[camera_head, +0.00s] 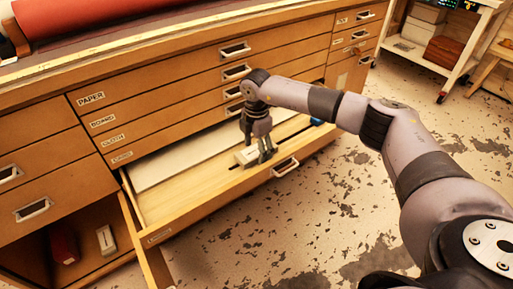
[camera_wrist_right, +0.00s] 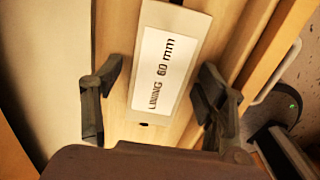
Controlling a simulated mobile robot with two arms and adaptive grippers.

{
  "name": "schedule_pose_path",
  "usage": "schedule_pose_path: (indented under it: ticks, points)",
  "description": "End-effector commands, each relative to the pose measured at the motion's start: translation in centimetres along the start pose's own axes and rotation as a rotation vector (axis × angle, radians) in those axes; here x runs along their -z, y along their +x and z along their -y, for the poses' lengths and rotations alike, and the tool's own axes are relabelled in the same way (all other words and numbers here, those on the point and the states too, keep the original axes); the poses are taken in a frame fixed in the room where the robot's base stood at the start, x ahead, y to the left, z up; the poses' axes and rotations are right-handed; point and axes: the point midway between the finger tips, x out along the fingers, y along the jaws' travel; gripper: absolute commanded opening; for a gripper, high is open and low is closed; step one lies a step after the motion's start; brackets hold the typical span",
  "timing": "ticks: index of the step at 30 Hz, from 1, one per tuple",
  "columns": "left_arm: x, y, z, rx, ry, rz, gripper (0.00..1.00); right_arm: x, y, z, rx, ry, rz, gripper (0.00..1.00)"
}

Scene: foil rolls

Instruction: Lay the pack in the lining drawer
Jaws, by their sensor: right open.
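The pack (camera_head: 246,157) is a small pale block lying in the open lining drawer (camera_head: 195,197), near its front. In the right wrist view the pack (camera_wrist_right: 163,72) carries a white label reading "LINING 60 mm". My right gripper (camera_head: 264,156) is low over the drawer at the pack. In the wrist view its open fingers (camera_wrist_right: 157,95) stand on either side of the pack, with gaps visible on both sides. The fingers partly hide the pack in the head view. My left gripper is not in view.
Closed drawers labelled paper, board and cloth (camera_head: 112,138) rise above the open one. A white sheet (camera_head: 185,160) lies at the drawer's back. A blue item (camera_head: 316,121) shows at its right end. A lower cubby holds a red roll (camera_head: 64,243) and a pale box (camera_head: 106,240).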

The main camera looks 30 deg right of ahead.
Motion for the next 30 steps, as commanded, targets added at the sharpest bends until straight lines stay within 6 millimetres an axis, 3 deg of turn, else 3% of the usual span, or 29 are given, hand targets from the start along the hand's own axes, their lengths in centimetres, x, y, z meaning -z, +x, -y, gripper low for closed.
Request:
schedule_pose_path:
  ticks: [8,19,24,30]
  points:
    - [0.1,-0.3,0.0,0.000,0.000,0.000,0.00,0.0,-1.1,-0.1,-0.003,0.000,0.000,0.66]
    - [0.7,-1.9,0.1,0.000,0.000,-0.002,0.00,0.0,-8.7,-0.1,-0.004,-0.001,0.001,0.66]
    - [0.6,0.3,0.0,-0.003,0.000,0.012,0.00,0.0,-11.2,-0.1,-0.002,0.000,-0.001,0.66]
    - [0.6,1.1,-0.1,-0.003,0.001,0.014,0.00,0.0,-12.2,0.0,-0.001,0.000,0.000,0.66]
